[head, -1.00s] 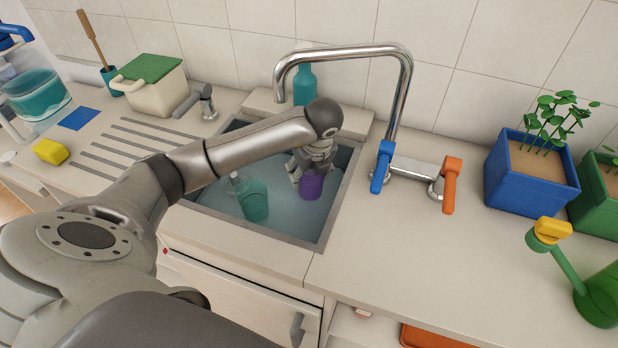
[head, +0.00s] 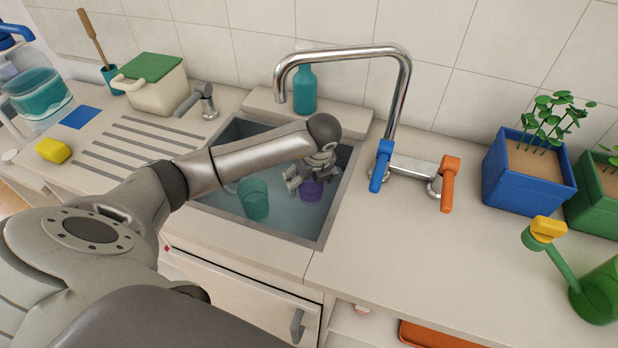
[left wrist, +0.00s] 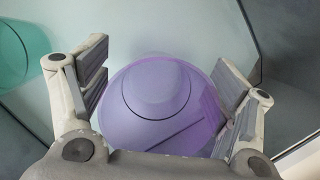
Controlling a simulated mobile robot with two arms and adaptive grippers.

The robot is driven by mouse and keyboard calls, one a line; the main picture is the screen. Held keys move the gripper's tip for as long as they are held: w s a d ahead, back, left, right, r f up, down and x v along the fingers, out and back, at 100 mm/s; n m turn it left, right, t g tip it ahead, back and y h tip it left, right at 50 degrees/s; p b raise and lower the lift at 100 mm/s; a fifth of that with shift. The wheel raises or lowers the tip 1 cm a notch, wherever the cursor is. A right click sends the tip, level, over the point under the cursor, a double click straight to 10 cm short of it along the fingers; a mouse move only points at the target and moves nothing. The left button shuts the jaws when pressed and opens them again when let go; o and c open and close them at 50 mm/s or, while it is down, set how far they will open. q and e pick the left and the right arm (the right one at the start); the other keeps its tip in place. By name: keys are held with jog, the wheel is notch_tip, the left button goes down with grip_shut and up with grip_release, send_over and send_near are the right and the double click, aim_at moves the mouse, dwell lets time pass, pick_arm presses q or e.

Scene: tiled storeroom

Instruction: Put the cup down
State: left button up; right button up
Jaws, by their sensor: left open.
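The purple cup (head: 312,190) stands in the sink (head: 290,238), partly hidden by my left gripper in the head view. My left gripper (head: 306,180) is open over it. In the left wrist view the purple cup (left wrist: 160,98) lies between the two spread fingers of my left gripper (left wrist: 165,95). A gap shows beside the left finger; the right finger is very close to the cup, and I cannot tell if it touches. My right gripper is not in view.
A teal cup (head: 254,198) stands in the sink to the left of the purple cup. The metal tap (head: 403,90) arches over the sink's right side, with a blue handle (head: 381,165) and an orange handle (head: 449,185). A teal bottle (head: 304,92) stands behind the sink.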

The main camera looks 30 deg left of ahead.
pick_arm(q)
jog(key=shift+r, duration=0.15)
jog(key=b+v, duration=0.1)
jog(key=v, duration=1.1)
jog(key=shift+b, duration=0.35)
jog(key=shift+d, duration=0.1)
